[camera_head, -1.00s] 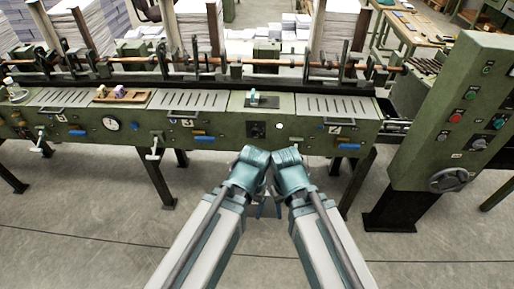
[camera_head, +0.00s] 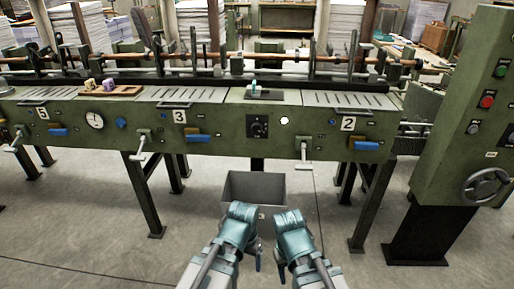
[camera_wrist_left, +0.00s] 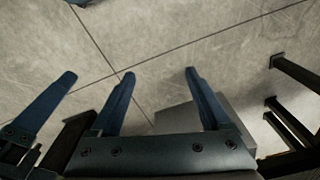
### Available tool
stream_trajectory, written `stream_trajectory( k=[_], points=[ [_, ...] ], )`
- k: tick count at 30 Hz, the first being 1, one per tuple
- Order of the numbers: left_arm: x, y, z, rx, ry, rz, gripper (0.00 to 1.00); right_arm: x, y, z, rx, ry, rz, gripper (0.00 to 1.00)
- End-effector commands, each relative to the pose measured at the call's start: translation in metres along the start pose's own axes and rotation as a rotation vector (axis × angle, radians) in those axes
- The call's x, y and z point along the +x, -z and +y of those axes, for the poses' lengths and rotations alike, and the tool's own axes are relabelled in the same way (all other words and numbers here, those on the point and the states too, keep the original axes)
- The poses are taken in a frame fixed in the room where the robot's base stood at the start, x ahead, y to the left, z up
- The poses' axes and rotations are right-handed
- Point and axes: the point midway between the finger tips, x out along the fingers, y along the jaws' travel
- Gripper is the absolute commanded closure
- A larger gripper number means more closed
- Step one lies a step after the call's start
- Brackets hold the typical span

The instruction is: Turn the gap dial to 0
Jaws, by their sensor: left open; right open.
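A black square dial (camera_head: 257,126) with a light mark sits on the green machine's front panel, between plates 3 and 2. I cannot read its label or setting, so I cannot tell if it is the gap dial. My left gripper (camera_head: 257,258) is low in front of the machine, well below the dial. In the left wrist view my left gripper (camera_wrist_left: 160,100) has its blue fingers apart with nothing between them. My right gripper (camera_head: 281,258) is close beside it; its fingertips are mostly hidden by its wrist.
A grey bin (camera_head: 270,186) stands on the floor under the machine, behind my grippers. Crank handles (camera_head: 304,149) stick out from the panel. A white round gauge (camera_head: 95,120) is at left. A green control cabinet (camera_head: 455,150) with buttons and a handwheel (camera_head: 485,187) stands at right.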

Motion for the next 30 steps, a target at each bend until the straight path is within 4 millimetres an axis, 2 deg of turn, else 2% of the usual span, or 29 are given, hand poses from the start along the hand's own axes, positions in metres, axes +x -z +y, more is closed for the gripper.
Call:
stream_trajectory(
  k=[1,4,8,11,14,17,22,25,27,30],
  points=[
    [0.019,0.007,-0.002,0.002,-0.018,0.026,0.19,0.019,0.001,-0.002,0.000,0.000,0.000,0.50],
    [0.034,0.032,-0.002,0.028,-0.079,0.129,0.19,0.036,0.002,-0.004,0.001,0.000,0.000,0.50],
    [0.021,0.077,0.006,0.089,-0.167,0.319,0.19,0.035,0.002,-0.004,0.002,0.001,-0.001,0.50],
    [0.003,0.111,0.012,0.133,-0.214,0.479,0.19,0.031,0.002,-0.003,0.003,0.002,-0.001,0.50],
    [-0.024,0.148,0.017,0.174,-0.244,0.660,0.19,0.027,0.001,-0.003,0.004,0.002,-0.002,0.50],
    [-0.061,0.187,0.020,0.200,-0.250,0.873,0.19,0.021,0.001,-0.003,0.005,0.002,-0.002,0.50],
    [-0.140,0.248,0.007,0.160,-0.148,1.271,0.19,0.013,0.000,-0.002,0.006,0.003,-0.002,0.50],
    [-0.175,0.269,-0.013,0.073,-0.026,1.435,0.19,0.012,0.000,-0.002,0.006,0.003,-0.002,0.50],
    [-0.189,0.275,-0.029,0.001,0.066,1.498,0.19,0.012,0.000,-0.002,0.006,0.003,-0.002,0.50],
    [-0.197,0.278,-0.050,-0.099,0.185,1.526,0.19,0.012,0.000,-0.002,0.006,0.003,-0.002,0.50]
  ],
)
